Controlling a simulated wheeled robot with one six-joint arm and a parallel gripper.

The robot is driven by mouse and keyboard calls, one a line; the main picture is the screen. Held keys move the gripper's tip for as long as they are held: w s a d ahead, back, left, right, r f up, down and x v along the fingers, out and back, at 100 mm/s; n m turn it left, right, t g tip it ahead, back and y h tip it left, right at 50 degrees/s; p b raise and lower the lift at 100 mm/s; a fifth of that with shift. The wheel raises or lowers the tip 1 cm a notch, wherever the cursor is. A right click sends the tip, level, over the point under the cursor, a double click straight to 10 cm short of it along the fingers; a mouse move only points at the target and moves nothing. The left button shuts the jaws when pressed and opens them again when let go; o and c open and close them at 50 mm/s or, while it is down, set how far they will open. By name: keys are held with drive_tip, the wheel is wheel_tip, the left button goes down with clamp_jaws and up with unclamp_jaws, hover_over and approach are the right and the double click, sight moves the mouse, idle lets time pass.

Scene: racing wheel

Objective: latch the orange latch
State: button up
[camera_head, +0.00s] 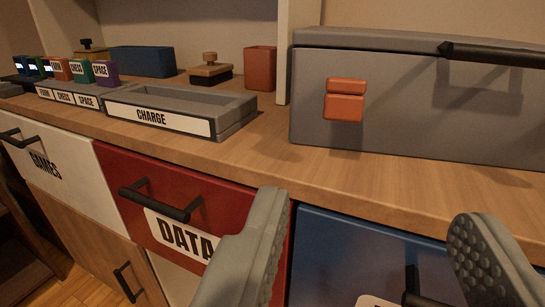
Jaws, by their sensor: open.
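The orange latch (345,100) sits on the front face of a grey case (400,128), towards its left side. It shows as two stacked parts, a narrow upper piece and a larger lower piece. The case stands on the wooden counter at the right. A black handle (495,54) sticks out near the top of the case. My gripper (368,232) is open and empty, with its two grey fingers wide apart. It is in front of the counter edge, below the latch and apart from it.
A grey tray labelled CHARGE (180,108) stands left of the case. Several small coloured blocks (80,70) are farther left. Drawers with protruding black handles lie below the counter: white GAMES (70,185), red DATA (215,185) and blue (345,250). Bare counter (330,172) lies before the case.

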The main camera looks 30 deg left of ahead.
sight(344, 106)
drive_tip(key=x, duration=1.7)
drive_tip(key=shift+a+f, duration=0.3)
drive_tip(key=shift+c, duration=0.4)
drive_tip(key=c, duration=0.9)
